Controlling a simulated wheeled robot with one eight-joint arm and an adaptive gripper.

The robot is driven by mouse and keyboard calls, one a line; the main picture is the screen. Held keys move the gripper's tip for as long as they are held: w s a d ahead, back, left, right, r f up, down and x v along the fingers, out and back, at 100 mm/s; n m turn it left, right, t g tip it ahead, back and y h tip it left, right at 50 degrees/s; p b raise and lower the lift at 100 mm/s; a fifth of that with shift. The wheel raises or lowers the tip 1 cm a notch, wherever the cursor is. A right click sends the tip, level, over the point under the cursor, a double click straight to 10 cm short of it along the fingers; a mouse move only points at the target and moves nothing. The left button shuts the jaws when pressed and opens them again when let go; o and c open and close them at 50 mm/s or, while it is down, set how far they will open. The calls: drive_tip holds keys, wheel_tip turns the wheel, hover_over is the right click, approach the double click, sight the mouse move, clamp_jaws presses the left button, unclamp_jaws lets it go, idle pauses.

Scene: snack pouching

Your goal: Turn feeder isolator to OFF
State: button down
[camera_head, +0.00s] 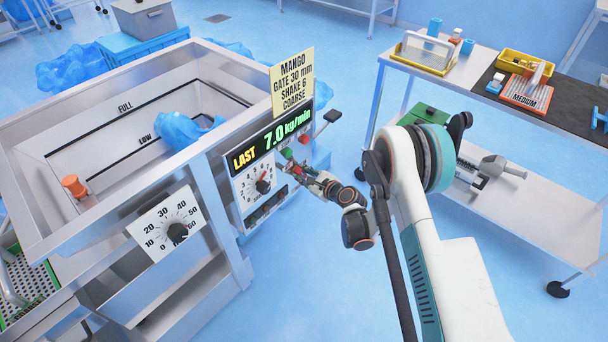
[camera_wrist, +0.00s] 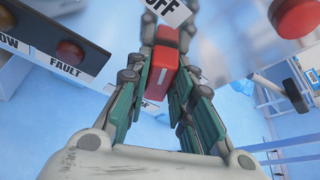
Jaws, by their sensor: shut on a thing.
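The feeder isolator is a red handle (camera_wrist: 160,82) with a white line on it, seen in the wrist view just below a white plate marked OFF (camera_wrist: 165,12). My gripper (camera_wrist: 165,62) is shut on this handle, with one finger on each side. The white line runs roughly up the picture, towards the OFF plate. Any other marking on the plate is out of frame, and I cannot tell the handle's exact setting. In the head view my gripper (camera_head: 293,167) is at the right end of the feeder's control panel, largely hiding the isolator.
The feeder hopper (camera_head: 120,185) carries a display (camera_head: 270,142) reading LAST 7.0 kg/min and a dial (camera_head: 263,186). A trolley (camera_head: 540,200) stands at right; open floor lies between.

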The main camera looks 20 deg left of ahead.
drive_tip(key=shift+n+t, duration=0.3)
drive_tip(key=shift+n, duration=0.2)
idle(0.3)
drive_tip(key=c, duration=1.4)
unclamp_jaws()
